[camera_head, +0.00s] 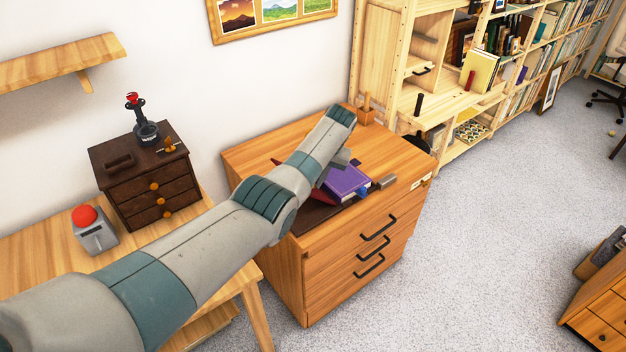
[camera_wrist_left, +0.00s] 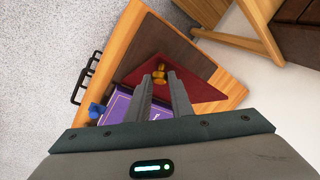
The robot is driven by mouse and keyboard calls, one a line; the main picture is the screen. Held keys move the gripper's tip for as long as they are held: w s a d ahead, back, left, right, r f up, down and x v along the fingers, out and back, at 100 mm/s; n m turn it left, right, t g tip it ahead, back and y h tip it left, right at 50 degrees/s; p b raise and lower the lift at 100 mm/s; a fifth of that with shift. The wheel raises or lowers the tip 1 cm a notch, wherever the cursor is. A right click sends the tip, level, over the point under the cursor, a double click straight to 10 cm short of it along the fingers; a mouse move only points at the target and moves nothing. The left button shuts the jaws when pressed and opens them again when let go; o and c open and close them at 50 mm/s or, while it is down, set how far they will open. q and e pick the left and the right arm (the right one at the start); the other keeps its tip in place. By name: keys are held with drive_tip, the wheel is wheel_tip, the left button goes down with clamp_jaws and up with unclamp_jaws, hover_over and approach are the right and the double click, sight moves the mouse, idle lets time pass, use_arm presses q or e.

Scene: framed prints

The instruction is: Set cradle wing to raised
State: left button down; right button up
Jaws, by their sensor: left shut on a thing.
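The cradle wing appears to be the red panel (camera_wrist_left: 190,85) with a small brass knob (camera_wrist_left: 159,72), beside a purple book (camera_wrist_left: 116,106) in the left wrist view. I cannot tell its exact tilt. In the head view my forearm mostly hides this gripper. My right gripper is not in view.
The wooden cabinet (camera_head: 345,262) has a dark mat (camera_wrist_left: 165,45) on top. A small blue object (camera_wrist_left: 96,109) and a grey-brown block (camera_head: 387,182) are near the book. A wooden holder (camera_head: 368,115) stands at the back. A dark drawer box (camera_head: 148,183) and red button (camera_head: 84,215) are left.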

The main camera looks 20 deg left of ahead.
use_arm(q)
drive_tip(key=shift+d+f, duration=0.25)
drive_tip(key=shift+d, duration=0.15)
drive_tip(key=c, duration=1.6)
unclamp_jaws()
drive_tip(key=shift+d, duration=0.1)
drive_tip(key=shift+w+f, duration=0.2)
drive_tip(key=shift+w, duration=0.1)
drive_tip(key=shift+s+r, duration=0.1)
drive_tip(key=shift+r, duration=0.2)
